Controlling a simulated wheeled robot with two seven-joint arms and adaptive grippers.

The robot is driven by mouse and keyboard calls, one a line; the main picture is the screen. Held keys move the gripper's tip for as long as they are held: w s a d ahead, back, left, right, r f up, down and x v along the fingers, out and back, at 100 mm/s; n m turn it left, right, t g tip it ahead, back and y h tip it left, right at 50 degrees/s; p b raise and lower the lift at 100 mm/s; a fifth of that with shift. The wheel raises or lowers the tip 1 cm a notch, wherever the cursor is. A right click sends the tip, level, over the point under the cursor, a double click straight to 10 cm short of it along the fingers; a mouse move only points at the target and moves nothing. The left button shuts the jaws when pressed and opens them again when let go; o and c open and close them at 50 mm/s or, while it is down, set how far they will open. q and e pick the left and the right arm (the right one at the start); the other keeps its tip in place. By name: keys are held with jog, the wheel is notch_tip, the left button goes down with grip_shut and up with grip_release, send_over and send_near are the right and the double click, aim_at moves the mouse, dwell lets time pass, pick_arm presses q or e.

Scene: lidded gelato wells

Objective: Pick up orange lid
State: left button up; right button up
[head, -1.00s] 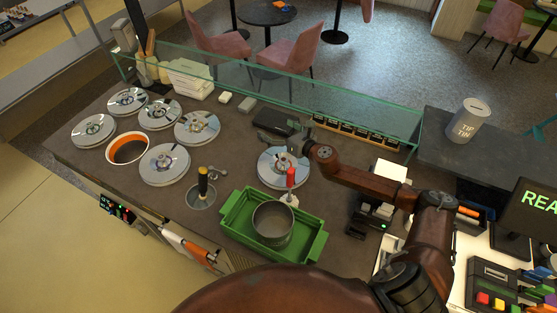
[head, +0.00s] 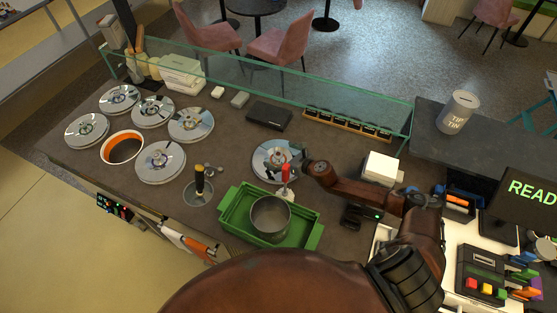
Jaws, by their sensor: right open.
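A round silver lid (head: 270,161) lies alone on the dark counter behind the green tray; its colour marking is too small to tell. An open well with an orange rim (head: 108,157) stands at the left among several lidded wells. My right gripper (head: 299,164) is open and empty at the right side of the lone lid, low over it; I cannot tell whether it touches. A red-handled tool (head: 286,174) stands in front of the lid and hides part of it. My left gripper is not in view.
A green tray (head: 312,238) with a metal pot (head: 270,219) stands in front of the lid. A glass guard (head: 270,83) runs along the back. A dark box (head: 269,115) lies behind the lid. The counter left of the lid is mostly clear.

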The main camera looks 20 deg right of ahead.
jog(key=shift+w+f, duration=0.2)
jog(key=shift+s, duration=0.1)
jog(key=shift+c, duration=0.4)
